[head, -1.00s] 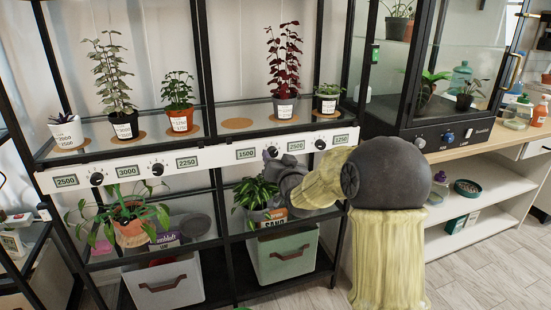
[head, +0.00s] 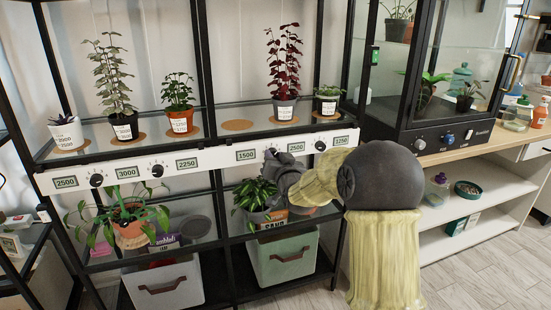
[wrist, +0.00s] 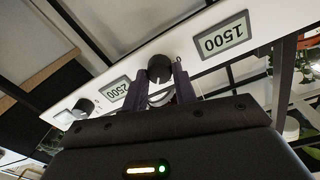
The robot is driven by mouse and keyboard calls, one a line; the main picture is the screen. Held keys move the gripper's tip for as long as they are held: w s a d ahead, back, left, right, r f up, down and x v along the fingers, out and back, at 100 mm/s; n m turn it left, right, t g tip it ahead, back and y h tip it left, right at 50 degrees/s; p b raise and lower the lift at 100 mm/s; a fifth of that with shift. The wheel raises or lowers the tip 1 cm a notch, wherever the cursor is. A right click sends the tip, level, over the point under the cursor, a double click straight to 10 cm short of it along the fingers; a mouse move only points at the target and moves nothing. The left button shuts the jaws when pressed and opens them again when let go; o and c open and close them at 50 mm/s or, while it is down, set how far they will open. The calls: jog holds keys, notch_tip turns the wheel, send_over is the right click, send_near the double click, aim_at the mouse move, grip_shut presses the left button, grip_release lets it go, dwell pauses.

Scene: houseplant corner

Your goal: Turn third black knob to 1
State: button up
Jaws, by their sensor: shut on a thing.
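The white control strip (head: 215,160) runs along the shelf front with several black knobs and small number displays. The third black knob (wrist: 160,68) sits between the 1500 display (wrist: 222,37) and the 2500 display (wrist: 115,93), which appear upside down in the wrist view. My gripper (wrist: 162,82) is shut on this knob, one finger on either side. In the head view my gripper (head: 271,157) reaches the strip from below right and mostly hides the knob. Its pointer setting cannot be read.
The fourth knob (head: 320,143) is to the right, beside the 1250 display (head: 341,141). A leafy plant (head: 256,193) stands just below left of my gripper. Potted plants, including a red-leaved one (head: 284,65), stand on the glass shelf above.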

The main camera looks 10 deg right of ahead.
jog(key=shift+f+n, duration=0.1)
jog(key=shift+n, duration=0.2)
jog(key=shift+f+n+y+b, duration=0.15)
jog(key=shift+n+y+b, duration=0.15)
jog(key=shift+n+b, duration=5.85)
jog(key=n+p, duration=0.3)
jog(key=o, duration=1)
jog(key=shift+c, duration=0.2)
jog(key=shift+s, duration=0.1)
